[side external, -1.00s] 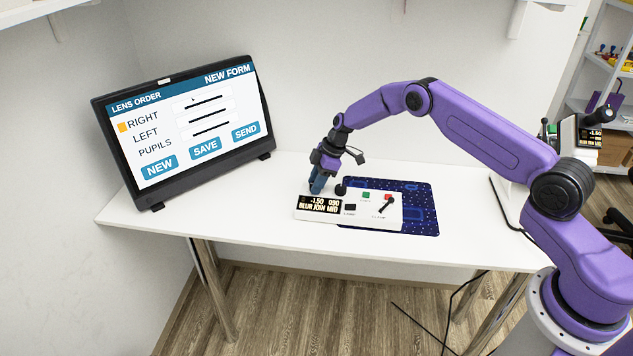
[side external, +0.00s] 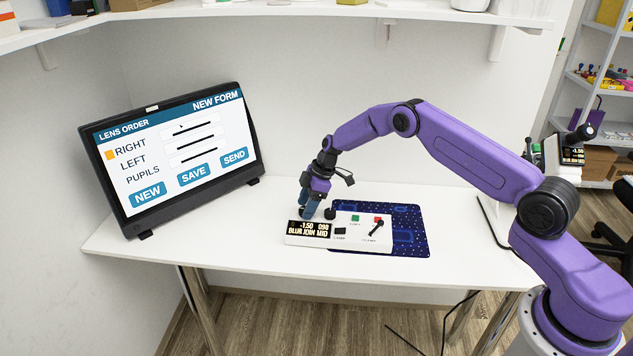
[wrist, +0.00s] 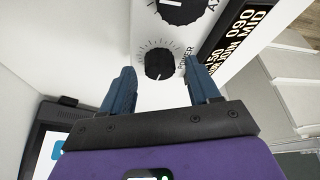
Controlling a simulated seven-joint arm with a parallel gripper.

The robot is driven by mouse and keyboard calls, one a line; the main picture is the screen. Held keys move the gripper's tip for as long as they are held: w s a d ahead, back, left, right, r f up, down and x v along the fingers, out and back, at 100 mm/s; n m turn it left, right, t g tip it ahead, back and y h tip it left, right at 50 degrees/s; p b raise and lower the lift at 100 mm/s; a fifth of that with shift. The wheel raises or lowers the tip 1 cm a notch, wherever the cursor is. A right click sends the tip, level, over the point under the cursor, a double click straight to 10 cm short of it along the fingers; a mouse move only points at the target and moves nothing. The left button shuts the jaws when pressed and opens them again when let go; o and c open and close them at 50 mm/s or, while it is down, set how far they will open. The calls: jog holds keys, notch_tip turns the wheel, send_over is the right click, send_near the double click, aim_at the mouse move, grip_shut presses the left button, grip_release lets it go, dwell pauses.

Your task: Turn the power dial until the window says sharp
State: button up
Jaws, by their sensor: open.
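The power dial (wrist: 158,63) is a small black knob with a white pointer mark and a ring of ticks on a white control box (side external: 371,243). In the wrist view the word POWER stands beside it. My gripper (wrist: 159,67) is open, its blue fingers on either side of the dial, with a gap showing on each side. In the side view my gripper (side external: 307,212) hides the dial at the box's left end. The window (side external: 309,229) reads -1.50, 090, BLUR, JOIN, MID; in the wrist view the window (wrist: 237,35) is partly cut off.
A larger black dial (wrist: 182,10), labelled AX in part, sits close to the power dial. The box also has a green button (side external: 355,218) and a lever (side external: 376,228). It partly covers a blue mat (side external: 415,215). A lens-order monitor (side external: 180,155) stands left. The table's front is clear.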

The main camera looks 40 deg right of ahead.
jog(key=v, duration=1.6)
jog(key=shift+d+r, duration=0.2)
jog(key=shift+r, duration=0.15)
jog(key=shift+s, duration=0.1)
jog(key=s+a+r+g, duration=0.1)
jog(key=s+a+r, duration=0.4)
jog(key=s+a, duration=0.45)
jog(key=s+a+r+g+h, duration=0.1)
jog(key=s+a+r, duration=0.15)
jog(key=s, duration=0.65)
jog(key=s+a+r+h, duration=0.15)
jog(key=s+a, duration=0.25)
jog(key=s, duration=0.5)
jog(key=s+d, duration=0.3)
jog(key=s, duration=0.7)
jog(key=s+d+h, duration=0.1)
jog(key=s+d, duration=0.3)
jog(key=s, duration=0.5)
jog(key=shift+s+d+f, duration=0.25)
jog(key=shift+s+f, duration=0.1)
jog(key=shift+s, duration=0.05)
jog(key=shift+w, duration=0.1)
